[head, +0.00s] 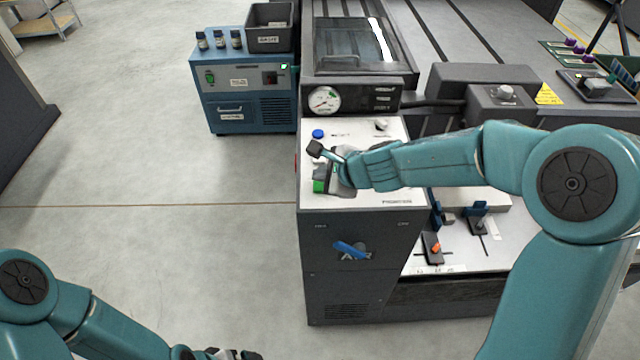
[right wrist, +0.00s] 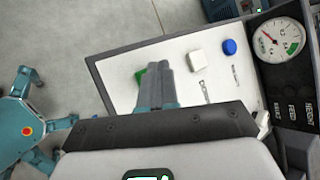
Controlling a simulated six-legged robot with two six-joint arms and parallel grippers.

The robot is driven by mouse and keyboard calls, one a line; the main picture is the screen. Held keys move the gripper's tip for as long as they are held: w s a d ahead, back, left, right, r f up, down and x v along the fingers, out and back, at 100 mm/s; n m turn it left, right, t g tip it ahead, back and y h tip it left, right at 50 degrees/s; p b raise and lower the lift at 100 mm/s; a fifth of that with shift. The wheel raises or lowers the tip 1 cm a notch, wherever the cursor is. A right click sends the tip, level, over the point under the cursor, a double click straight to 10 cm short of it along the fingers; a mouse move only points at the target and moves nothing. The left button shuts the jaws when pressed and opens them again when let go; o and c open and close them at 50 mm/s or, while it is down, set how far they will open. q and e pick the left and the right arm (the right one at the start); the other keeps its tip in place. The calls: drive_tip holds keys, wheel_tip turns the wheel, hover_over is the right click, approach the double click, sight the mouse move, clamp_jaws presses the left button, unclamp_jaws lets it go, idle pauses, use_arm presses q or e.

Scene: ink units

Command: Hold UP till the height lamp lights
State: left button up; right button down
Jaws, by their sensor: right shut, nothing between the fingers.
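The white control panel (head: 375,195) carries a blue round button (head: 318,134), a white knob (head: 381,125) and a green button (head: 319,186). In the right wrist view the blue button (right wrist: 229,46), a white square button (right wrist: 197,60) and part of the green button (right wrist: 139,77) form a row. My right gripper (head: 336,182) is shut and empty, low over the panel beside the green button. Its fingers (right wrist: 165,75) partly cover the green button; contact cannot be told. My left gripper (head: 232,354) is at the bottom edge, its fingers cut off. No label reading UP is legible.
A round gauge (head: 323,99) and a dark strip with small labels (head: 384,98) stand behind the panel; no lit lamp shows there. A blue unit (head: 240,95) stands left. The floor at left is clear.

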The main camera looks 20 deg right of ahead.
drive_tip(key=shift+f, duration=0.1)
idle(0.8)
drive_tip(key=shift+f+b, duration=0.3)
drive_tip(key=shift+b, duration=0.15)
drive_tip(key=shift+f+b, duration=0.45)
idle(0.5)
drive_tip(key=shift+r, duration=0.1)
idle(4.4)
drive_tip(key=shift+r+p, duration=0.8)
drive_tip(key=shift+p, duration=0.1)
wheel_tip(320, 180, up, 5)
drive_tip(key=p, duration=0.5)
drive_tip(key=shift+r, duration=0.1)
